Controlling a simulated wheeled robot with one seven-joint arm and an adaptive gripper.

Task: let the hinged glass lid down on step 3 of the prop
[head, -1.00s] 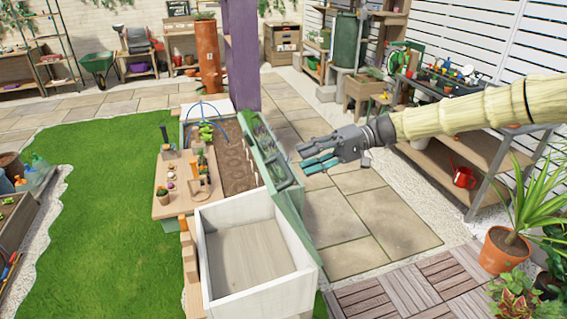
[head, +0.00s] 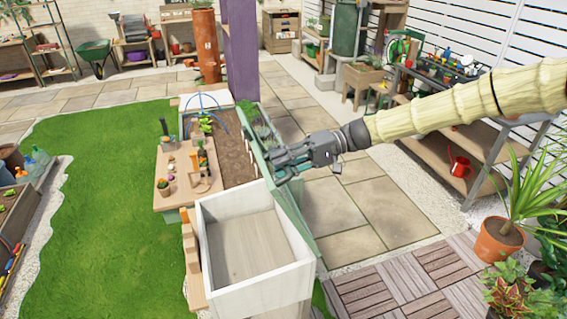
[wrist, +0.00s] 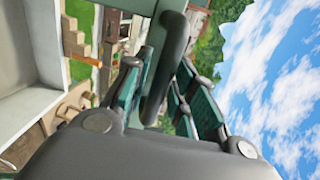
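The hinged glass lid (head: 289,212) has a pale green frame. It stands open and steeply tilted along the right side of the planting bed and white box. The stepped wooden prop (head: 190,252) stands at the box's left side; it also shows in the wrist view (wrist: 75,42). My gripper (head: 280,165) is at the lid's upper edge. In the wrist view, a dark grey handle (wrist: 170,65) on the green frame lies between my teal fingers (wrist: 160,95). The fingers are apart, with gaps beside the handle. Contact is hard to tell.
The white box (head: 245,245) is open and empty. A wooden side shelf (head: 178,205) with small pots and tools stands left of the soil bed (head: 232,160). Paving right of the lid is clear. A workbench (head: 450,130) and potted plant (head: 500,240) stand further right.

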